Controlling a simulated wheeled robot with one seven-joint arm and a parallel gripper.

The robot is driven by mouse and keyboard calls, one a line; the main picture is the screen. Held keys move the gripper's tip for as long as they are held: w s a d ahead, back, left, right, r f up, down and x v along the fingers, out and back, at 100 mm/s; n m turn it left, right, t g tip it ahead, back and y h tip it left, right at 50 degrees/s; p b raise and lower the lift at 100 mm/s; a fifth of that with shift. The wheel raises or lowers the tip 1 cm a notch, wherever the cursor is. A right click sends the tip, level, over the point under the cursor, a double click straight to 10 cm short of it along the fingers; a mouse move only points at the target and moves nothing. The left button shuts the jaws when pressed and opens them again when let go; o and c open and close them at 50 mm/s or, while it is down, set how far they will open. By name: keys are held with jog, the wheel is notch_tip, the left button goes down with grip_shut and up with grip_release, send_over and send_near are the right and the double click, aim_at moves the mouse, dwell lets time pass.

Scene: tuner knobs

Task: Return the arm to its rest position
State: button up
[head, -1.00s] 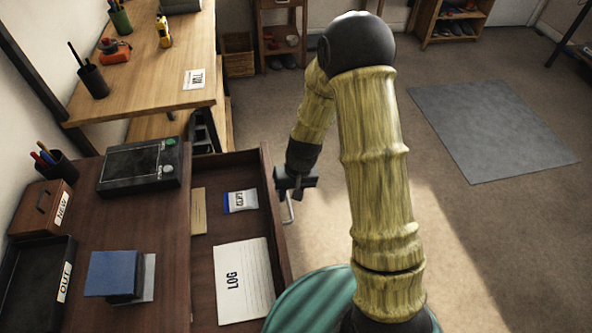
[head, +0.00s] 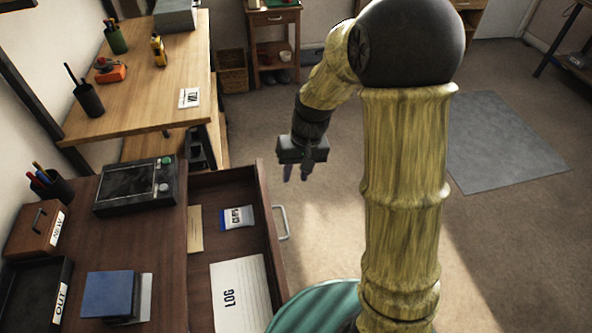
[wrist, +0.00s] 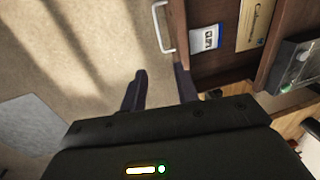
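My gripper (head: 296,174) hangs over the floor beyond the far right corner of the open desk drawer (head: 267,215). Its two dark fingers are apart with nothing between them; they also show in the wrist view (wrist: 160,72). The drawer's pale handle (head: 282,222) is clear of the fingers and appears in the wrist view too (wrist: 158,28). My arm is bent, its large dark joint high in the head view.
The drawer holds a log pad (head: 238,295), a clips packet (head: 237,218) and a tan envelope (head: 196,229). The tuner box (head: 137,185) stands on the dark desk. A wooden workbench (head: 150,105) stands behind it. Open carpet lies to the right.

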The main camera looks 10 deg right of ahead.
dwell(0.5)
jog(key=s+d+r+m+t+h+p, duration=0.1)
jog(key=s+d+r+t+h+p, duration=0.1)
jog(key=s+d+r+p, duration=0.5)
jog(key=s+r+p, duration=0.1)
jog(key=s+r, duration=0.3)
jog(key=shift+d+t, duration=0.2)
jog(key=shift+t, duration=0.2)
jog(key=shift+s, duration=0.1)
